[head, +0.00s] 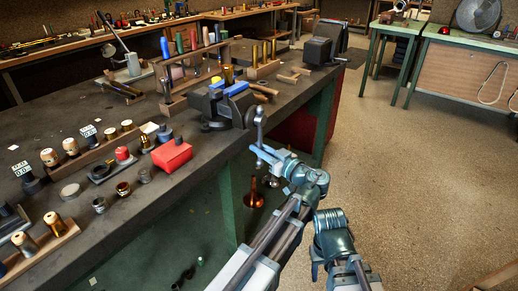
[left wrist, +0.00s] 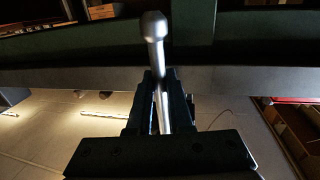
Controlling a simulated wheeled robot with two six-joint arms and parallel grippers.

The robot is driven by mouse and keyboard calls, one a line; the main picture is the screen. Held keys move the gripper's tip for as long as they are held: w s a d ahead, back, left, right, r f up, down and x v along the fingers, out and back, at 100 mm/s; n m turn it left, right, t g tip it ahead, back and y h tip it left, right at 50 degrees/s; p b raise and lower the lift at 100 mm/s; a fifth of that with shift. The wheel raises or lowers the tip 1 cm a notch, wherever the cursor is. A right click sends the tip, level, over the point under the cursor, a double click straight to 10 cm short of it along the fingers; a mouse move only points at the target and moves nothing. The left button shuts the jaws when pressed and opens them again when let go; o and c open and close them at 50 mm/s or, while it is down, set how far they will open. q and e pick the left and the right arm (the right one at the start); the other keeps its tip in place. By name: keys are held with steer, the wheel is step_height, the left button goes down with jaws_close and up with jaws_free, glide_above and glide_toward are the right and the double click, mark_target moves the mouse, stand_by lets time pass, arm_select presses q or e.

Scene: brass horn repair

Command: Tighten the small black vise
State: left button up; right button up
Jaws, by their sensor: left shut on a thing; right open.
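The small black vise (head: 222,105) is mounted at the bench's near edge, with blue on its jaws. Its metal handle bar (head: 259,124) hangs at the right end of the screw, roughly upright and slightly tilted. My left gripper (head: 262,153) is shut on the lower part of this bar. In the left wrist view, the bar (left wrist: 162,75) with its ball end passes between the fingers of my left gripper (left wrist: 158,105). My right gripper (head: 315,268) is low at the front, away from the bench, empty and open. Whether the vise jaws clamp anything is unclear.
A wooden mallet (head: 262,89) lies behind the vise. A red box (head: 171,155) and several small parts stand on the bench (head: 150,196) to the left. A larger dark device (head: 322,45) stands at the bench's far end. The floor (head: 420,170) to the right is clear.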

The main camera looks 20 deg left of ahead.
arm_select(q)
jaws_close()
stand_by(0.9)
